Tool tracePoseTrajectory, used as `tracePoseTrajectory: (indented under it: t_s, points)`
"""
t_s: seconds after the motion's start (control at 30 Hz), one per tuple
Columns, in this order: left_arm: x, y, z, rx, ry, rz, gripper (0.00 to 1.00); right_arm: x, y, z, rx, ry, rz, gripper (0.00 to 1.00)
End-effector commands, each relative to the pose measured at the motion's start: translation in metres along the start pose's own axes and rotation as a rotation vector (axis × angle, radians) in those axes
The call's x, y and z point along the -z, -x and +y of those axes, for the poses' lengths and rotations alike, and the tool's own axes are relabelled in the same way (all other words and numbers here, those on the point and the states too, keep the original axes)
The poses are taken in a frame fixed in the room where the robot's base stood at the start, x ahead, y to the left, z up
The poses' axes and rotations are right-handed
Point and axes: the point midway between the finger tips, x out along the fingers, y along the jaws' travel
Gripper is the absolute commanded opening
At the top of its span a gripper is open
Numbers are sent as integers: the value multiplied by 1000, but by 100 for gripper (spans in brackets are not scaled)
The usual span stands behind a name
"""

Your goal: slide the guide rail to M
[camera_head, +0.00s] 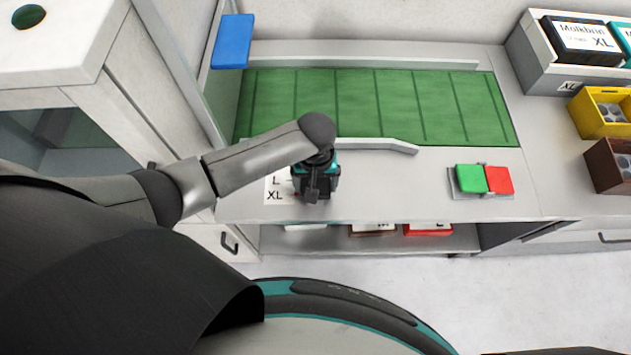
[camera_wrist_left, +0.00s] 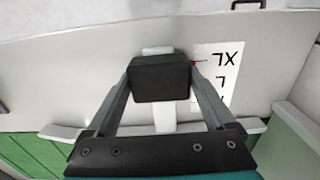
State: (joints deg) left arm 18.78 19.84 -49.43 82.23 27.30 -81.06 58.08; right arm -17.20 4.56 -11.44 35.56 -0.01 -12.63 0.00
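The guide rail (camera_head: 385,147) is a pale bar along the near edge of the green belt. It also shows in the wrist view (camera_wrist_left: 62,132), with a white rod (camera_wrist_left: 164,120) running from it to a black handle (camera_wrist_left: 160,78). My left gripper (camera_head: 313,190) is over the handle, its two fingers against the handle's sides. The white size label (camera_head: 275,189) shows L and XL in the head view; its upper part is behind my arm. In the wrist view the label (camera_wrist_left: 217,75) is upside down, and a small red pointer (camera_wrist_left: 194,63) is beside XL. My right gripper is not in view.
The green belt (camera_head: 340,100) lies beyond the rail. A green and a red button (camera_head: 499,180) sit on the counter to the right. A blue panel (camera_head: 232,42) stands at the back left. Yellow (camera_head: 582,113) and brown crates are far right. The counter between handle and buttons is clear.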

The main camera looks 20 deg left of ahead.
Motion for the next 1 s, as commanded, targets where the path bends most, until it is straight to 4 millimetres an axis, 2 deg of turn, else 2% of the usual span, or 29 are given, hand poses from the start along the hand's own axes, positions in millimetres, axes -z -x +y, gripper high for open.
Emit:
tracePoseTrajectory:
  t_s: [0.07, 0.73, 1.0]
  points:
    - [0, 0, 0, 1, 0, 0, 76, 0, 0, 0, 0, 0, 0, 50]
    - [0, 0, -1, 2, 1, 0, 1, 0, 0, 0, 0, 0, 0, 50]
    - [6, 0, -1, 3, 2, 1, 0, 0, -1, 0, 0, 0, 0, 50]
